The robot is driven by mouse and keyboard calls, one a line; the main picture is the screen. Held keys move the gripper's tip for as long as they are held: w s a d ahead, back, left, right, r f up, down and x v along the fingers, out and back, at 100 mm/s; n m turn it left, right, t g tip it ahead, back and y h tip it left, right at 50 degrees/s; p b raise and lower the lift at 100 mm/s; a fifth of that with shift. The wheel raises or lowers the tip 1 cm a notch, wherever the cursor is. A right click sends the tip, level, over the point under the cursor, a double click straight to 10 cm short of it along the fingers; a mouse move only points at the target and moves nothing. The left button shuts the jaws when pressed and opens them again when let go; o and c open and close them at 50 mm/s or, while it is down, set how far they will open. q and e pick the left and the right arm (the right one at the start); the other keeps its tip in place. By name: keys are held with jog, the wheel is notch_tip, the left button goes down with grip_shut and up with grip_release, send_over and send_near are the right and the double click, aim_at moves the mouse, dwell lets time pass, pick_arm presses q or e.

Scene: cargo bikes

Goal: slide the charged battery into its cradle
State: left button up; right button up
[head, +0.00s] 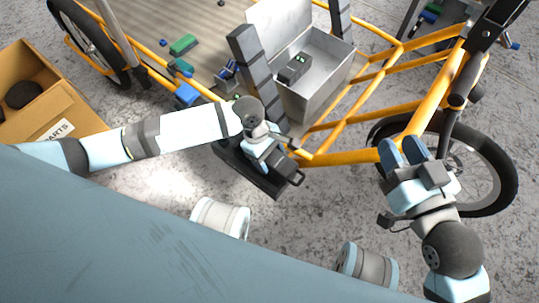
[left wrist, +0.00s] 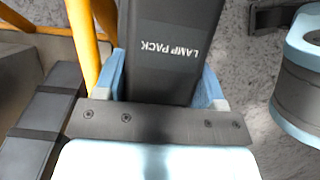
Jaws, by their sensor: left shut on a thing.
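My left gripper (head: 268,158) is shut on a black block-shaped battery, which bears the words "LAMP PACK" in the left wrist view (left wrist: 170,50). In the head view the battery (head: 285,180) is beside the yellow bike frame, outside the open metal box, with a handle at its right end. In the left wrist view a blue finger shows on each side of it. A dark block (head: 295,68) with a green light is inside the metal box (head: 318,95). I cannot tell which thing is the cradle. My right gripper (head: 403,150) is open and empty near the front wheel.
The yellow bike frame (head: 365,120) and a dark segmented post (head: 250,62) stand close to my left gripper. Blue and green pieces (head: 184,44) lie on the cargo deck. A cardboard box (head: 40,95) is at left. Grey floor (head: 320,215) is clear in front.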

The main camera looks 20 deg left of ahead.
pick_arm(q)
jog(key=shift+f, duration=0.3)
